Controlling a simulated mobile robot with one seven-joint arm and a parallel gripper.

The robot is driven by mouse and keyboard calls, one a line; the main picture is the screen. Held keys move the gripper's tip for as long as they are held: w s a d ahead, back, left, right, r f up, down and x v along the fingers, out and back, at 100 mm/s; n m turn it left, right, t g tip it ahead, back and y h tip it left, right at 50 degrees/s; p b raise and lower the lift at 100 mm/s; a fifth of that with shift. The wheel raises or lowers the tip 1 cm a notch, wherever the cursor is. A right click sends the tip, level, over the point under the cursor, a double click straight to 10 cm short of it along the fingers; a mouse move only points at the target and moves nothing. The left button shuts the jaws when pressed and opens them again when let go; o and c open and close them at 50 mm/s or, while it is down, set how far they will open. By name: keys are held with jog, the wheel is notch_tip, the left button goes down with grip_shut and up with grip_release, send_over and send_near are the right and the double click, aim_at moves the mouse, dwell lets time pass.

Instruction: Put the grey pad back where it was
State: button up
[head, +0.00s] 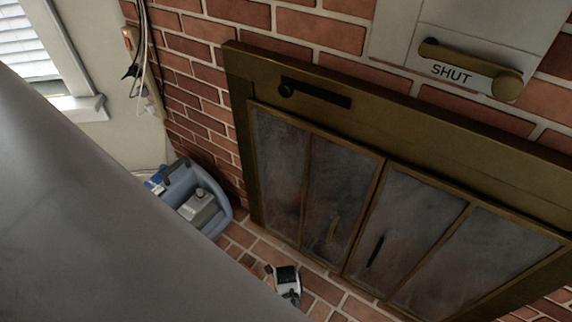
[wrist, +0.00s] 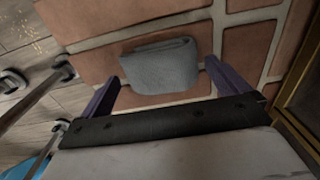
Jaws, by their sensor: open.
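The grey pad (wrist: 160,65) lies on the brick hearth in the wrist view. It looks like a folded, soft-edged cloth block. My gripper (wrist: 161,76) has its two purple fingers spread apart. The pad is in the gap between them in the picture, with one finger to either side. I cannot tell whether the fingers touch it or how high they are above the bricks. In the head view my gripper (head: 285,281) shows only partly, low over the hearth, and the pad cannot be made out there.
Glass fireplace doors (head: 340,190) in a brass frame stand right of my gripper. A blue-grey container (head: 180,178) holding a grey box (head: 198,208) stands against the brick wall. Metal rods (wrist: 40,95) stand at the left in the wrist view, over the wooden floor (wrist: 30,45).

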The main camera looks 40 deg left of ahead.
notch_tip(320, 180, up, 12)
jog(key=p, duration=0.1)
jog(key=shift+f, duration=0.25)
dwell(0.5)
